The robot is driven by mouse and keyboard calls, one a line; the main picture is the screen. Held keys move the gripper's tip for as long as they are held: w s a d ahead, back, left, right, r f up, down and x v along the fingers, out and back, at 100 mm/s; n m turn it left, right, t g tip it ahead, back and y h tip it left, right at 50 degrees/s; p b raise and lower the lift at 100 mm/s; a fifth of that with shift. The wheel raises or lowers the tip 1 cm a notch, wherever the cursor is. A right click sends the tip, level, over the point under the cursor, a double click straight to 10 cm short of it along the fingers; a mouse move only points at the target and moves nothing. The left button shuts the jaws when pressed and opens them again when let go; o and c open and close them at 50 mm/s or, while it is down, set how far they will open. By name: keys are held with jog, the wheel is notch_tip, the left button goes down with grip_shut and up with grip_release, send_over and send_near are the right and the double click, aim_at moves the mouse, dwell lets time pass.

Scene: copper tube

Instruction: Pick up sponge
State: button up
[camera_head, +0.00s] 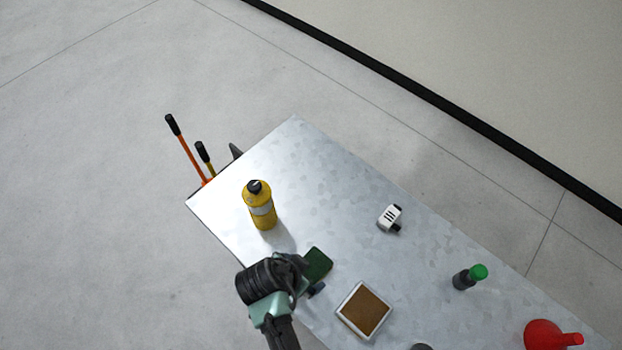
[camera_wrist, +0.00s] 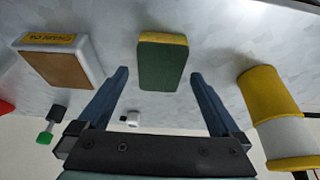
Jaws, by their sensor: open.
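The sponge is a block with a dark green face and a yellow side. In the head view the sponge (camera_head: 318,264) lies on the metal table (camera_head: 330,170), partly hidden by my wrist. In the wrist view the sponge (camera_wrist: 163,62) stands just ahead of the fingertips and between their lines. My gripper (camera_wrist: 158,75) is open and empty, with a blue-grey finger to each side. In the head view only a dark fingertip of my gripper (camera_head: 316,289) shows beside the sponge.
A yellow bottle (camera_head: 261,208) stands near the sponge. A white-framed box with a brown face (camera_head: 364,311) lies on its other side.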

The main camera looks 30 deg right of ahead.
aim_at(307, 272)
jog(key=shift+x, duration=1.45)
jog(key=shift+r, duration=0.1)
jog(key=c, duration=1.2)
jog(key=shift+o, duration=0.2)
jog(key=shift+r, duration=0.1)
notch_tip(307, 272, up, 10)
